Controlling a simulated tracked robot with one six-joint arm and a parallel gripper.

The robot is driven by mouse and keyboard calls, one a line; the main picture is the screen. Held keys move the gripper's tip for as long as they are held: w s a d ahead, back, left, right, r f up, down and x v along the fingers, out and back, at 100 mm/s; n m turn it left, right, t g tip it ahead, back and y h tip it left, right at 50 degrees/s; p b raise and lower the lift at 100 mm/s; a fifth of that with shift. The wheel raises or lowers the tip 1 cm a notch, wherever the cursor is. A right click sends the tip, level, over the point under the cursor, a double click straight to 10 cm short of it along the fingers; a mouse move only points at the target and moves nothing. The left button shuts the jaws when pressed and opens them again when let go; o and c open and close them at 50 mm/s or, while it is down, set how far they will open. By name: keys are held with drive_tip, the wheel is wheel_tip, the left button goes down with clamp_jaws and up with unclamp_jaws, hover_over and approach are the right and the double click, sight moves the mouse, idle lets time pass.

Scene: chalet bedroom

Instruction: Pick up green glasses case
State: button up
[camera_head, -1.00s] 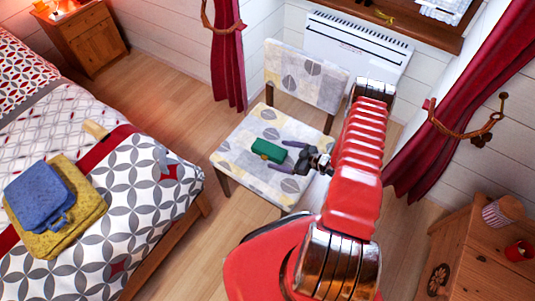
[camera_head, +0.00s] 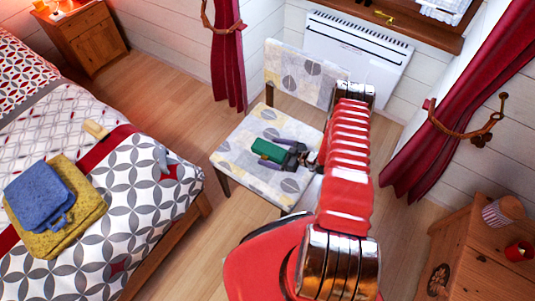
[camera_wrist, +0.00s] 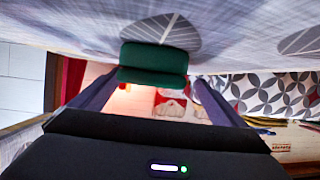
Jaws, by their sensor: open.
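The green glasses case (camera_head: 267,150) lies on the patterned seat of the chair (camera_head: 235,152). It also shows in the wrist view (camera_wrist: 153,63), straight ahead between my fingers. My gripper (camera_head: 283,154) is open at the right side of the case, low over the seat. In the wrist view my two dark fingers (camera_wrist: 150,88) stand apart, one on each side of the case's near end. I cannot tell whether either finger touches it. The case's right end is partly hidden by the fingers in the head view.
The chair's backrest (camera_head: 308,72) rises behind the seat, before a white heater (camera_head: 358,50). A wooden cabinet (camera_head: 470,255) stands at the right. Floor shows between bed and chair.

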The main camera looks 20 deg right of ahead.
drive_tip(key=shift+c, duration=0.4)
drive_tip(key=c, duration=1.3)
